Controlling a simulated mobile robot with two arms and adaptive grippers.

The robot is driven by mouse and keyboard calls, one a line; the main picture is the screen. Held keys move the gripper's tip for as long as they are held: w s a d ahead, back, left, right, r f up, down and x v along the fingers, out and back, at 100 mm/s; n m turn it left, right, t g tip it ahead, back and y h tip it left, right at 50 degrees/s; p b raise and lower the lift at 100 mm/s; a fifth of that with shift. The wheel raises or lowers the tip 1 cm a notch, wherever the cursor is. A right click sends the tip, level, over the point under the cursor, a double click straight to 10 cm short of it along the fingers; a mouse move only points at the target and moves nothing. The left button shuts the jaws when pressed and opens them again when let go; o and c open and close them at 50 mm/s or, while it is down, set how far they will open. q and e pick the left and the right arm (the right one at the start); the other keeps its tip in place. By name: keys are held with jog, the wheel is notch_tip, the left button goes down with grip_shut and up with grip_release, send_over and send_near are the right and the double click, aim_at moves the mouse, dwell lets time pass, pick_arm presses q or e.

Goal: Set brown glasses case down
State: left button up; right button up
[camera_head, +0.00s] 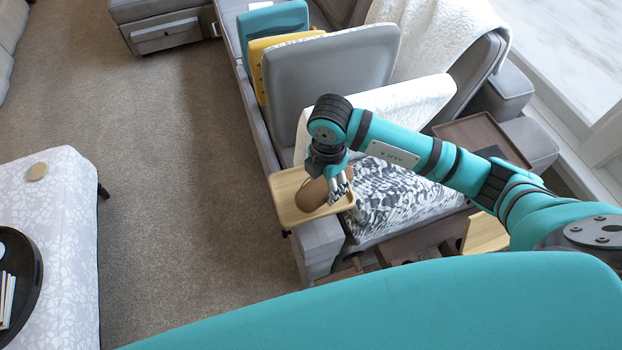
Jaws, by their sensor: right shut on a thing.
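The brown glasses case (311,195) is in the head view, over the light wooden tray (284,184) on the sofa's arm. My right gripper (338,193) points down over the tray and is shut on the case, covering its right part. I cannot tell whether the case touches the tray or hangs just above it. My left gripper is not in view.
The tray's left and front parts are bare. The grey sofa (318,240) carries several cushions, including a patterned one (400,190). A white patterned ottoman (60,215) with a dark round tray (32,285) stands at left. Carpet (185,170) lies open between.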

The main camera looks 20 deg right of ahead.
aim_at(311, 183)
jog(key=w+a, duration=0.2)
jog(key=w, duration=0.1)
jog(key=shift+a+f, duration=0.15)
jog(key=shift+f+p, duration=0.4)
jog(key=shift+f, duration=1.4)
jog(key=shift+f, duration=0.1)
jog(key=o, duration=1.2)
notch_tip(311, 183, up, 12)
jog(key=b, duration=0.1)
